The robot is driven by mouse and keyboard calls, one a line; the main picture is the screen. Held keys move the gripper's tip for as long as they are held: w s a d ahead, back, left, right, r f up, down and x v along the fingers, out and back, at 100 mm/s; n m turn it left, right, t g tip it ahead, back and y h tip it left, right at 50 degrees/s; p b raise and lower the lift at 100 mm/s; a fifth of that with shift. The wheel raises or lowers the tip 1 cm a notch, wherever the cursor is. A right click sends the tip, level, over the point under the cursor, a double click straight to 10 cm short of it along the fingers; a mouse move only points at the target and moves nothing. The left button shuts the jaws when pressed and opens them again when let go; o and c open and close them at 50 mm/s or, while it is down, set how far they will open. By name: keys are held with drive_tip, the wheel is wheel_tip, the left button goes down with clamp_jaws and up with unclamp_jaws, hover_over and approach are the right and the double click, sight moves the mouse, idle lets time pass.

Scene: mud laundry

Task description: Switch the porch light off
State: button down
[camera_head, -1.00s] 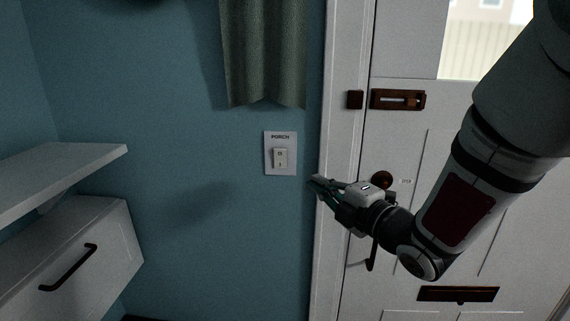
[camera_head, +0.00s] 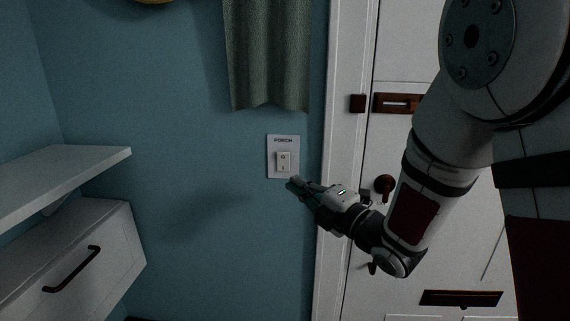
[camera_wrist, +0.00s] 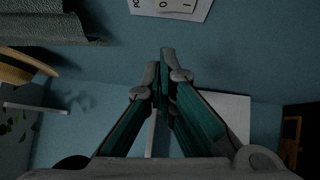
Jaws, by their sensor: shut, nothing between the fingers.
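The porch light switch (camera_head: 284,161) is a white rocker on a white plate (camera_head: 283,139) labelled PORCH, on the blue wall left of the door frame. The rocker bears a 0 mark above and an I mark below. My gripper (camera_head: 293,182) is shut and empty, its tips just below the plate's lower right part in the head view. I cannot tell whether the tips touch the wall. In the wrist view the plate (camera_wrist: 202,10) is cut by the top edge, beyond the shut fingertips (camera_wrist: 160,58).
A grey-green cloth (camera_head: 266,60) hangs above the switch. The white door (camera_head: 400,150) with brown fittings and its frame (camera_head: 340,150) stand to the right. A white shelf (camera_head: 60,175) and a drawer front (camera_head: 85,265) are at left. The wall between is clear.

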sight(285, 164)
drive_tip(key=shift+w+a+r+p, duration=0.2)
drive_tip(key=shift+w+a, duration=0.45)
drive_tip(key=shift+w, duration=0.75)
drive_tip(key=shift+w+a+r+p, duration=0.2)
drive_tip(key=shift+w+a, duration=0.45)
drive_tip(key=shift+w, duration=0.75)
drive_tip(key=shift+w+a+r+p, duration=0.1)
drive_tip(key=shift+w+a+p, duration=0.15)
drive_tip(key=shift+w+a, duration=0.8)
drive_tip(key=shift+w+d, duration=0.3)
drive_tip(key=shift+w, duration=0.1)
